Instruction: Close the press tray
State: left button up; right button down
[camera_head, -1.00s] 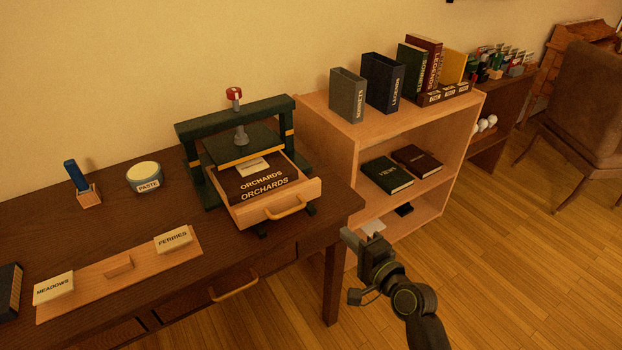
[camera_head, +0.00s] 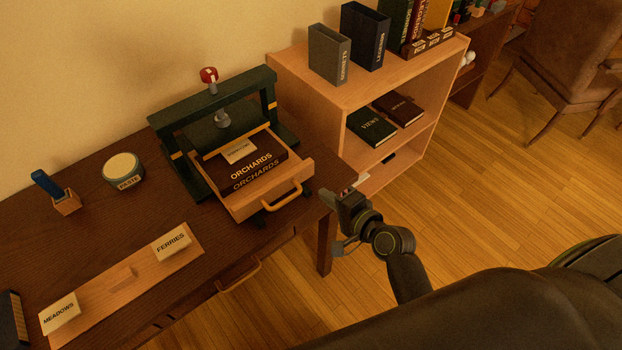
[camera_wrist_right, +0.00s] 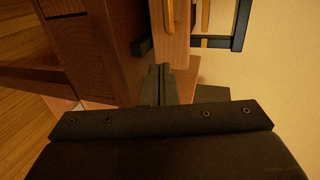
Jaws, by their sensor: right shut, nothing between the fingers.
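The press tray (camera_head: 253,207) is a light wooden drawer that sticks out of the front of the dark green press (camera_head: 158,122). A dark book labelled ORCHARDS (camera_head: 262,170) and a small pale label (camera_head: 238,151) lie in it. The tray's yellow handle (camera_head: 283,197) faces the front. My right gripper (camera_head: 332,201) is shut and empty, to the right of the tray and apart from its handle. In the right wrist view my shut fingers (camera_wrist_right: 160,75) point toward the wooden tray front (camera_wrist_right: 172,45), and the handle (camera_wrist_right: 169,14) shows above them. My left gripper is out of view.
The press stands on a dark desk (camera_head: 110,226). A paste tin (camera_head: 123,168), a blue-handled tool (camera_head: 47,185) and a board with FERRIES (camera_head: 172,243) and MEADOWS (camera_head: 60,313) cards lie left. A bookcase (camera_head: 352,92) with books stands right. The floor in front is open.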

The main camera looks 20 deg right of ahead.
aim_at(303, 176)
jog(key=x, duration=0.3)
jog(key=r+x, duration=0.1)
jog(key=x, duration=0.2)
jog(key=shift+w+r+p, duration=0.1)
jog(key=shift+w+p, duration=0.2)
jog(key=shift+p, duration=0.1)
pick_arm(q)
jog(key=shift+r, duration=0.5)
pick_arm(e)
jog(key=shift+w+a, duration=0.1)
jog(key=shift+w, duration=0.05)
jog(key=w, duration=0.2)
jog(key=w+a, duration=0.1)
jog(key=w, duration=0.1)
jog(key=w+a+p, duration=0.1)
jog(key=w, duration=0.1)
jog(key=shift+w+a, duration=0.15)
jog(key=shift+s, duration=0.3)
jog(key=shift+w, duration=0.1)
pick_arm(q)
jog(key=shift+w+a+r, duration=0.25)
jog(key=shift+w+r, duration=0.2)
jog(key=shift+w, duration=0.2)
